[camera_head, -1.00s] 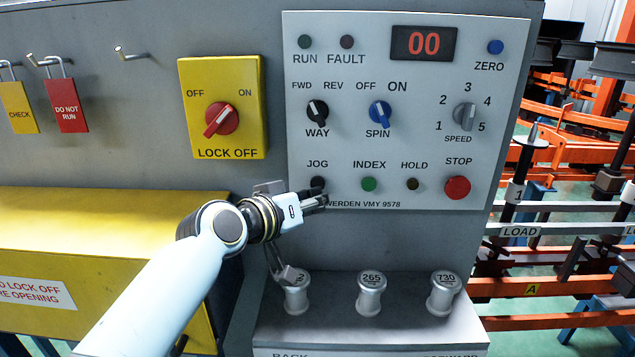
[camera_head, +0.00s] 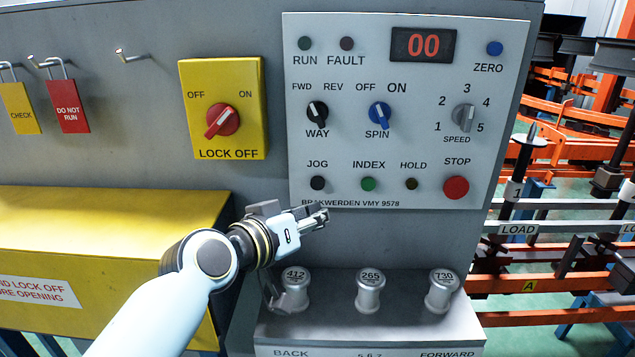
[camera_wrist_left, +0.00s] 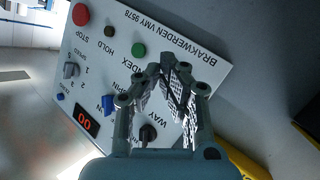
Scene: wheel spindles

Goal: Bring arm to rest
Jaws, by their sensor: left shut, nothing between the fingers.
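My left gripper (camera_head: 318,216) is shut and empty. In the head view it is in front of the machine, just below the lower left part of the white control panel (camera_head: 440,130), pointing right. The JOG button (camera_head: 317,183) is above its fingertips and uncovered. In the left wrist view the gripper's fingers (camera_wrist_left: 170,70) come together in front of the panel (camera_wrist_left: 85,110), with the WAY knob (camera_wrist_left: 147,132) and the green INDEX button (camera_wrist_left: 138,50) near them. My right gripper is not in view.
Weights marked 412 (camera_head: 295,292), 265 (camera_head: 370,292) and 730 (camera_head: 442,292) stand on a grey ledge (camera_head: 400,325) below the gripper. A yellow lock-off switch plate (camera_head: 245,135) and a yellow cover (camera_head: 110,240) are to the left. Orange racks (camera_head: 560,285) stand at the right.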

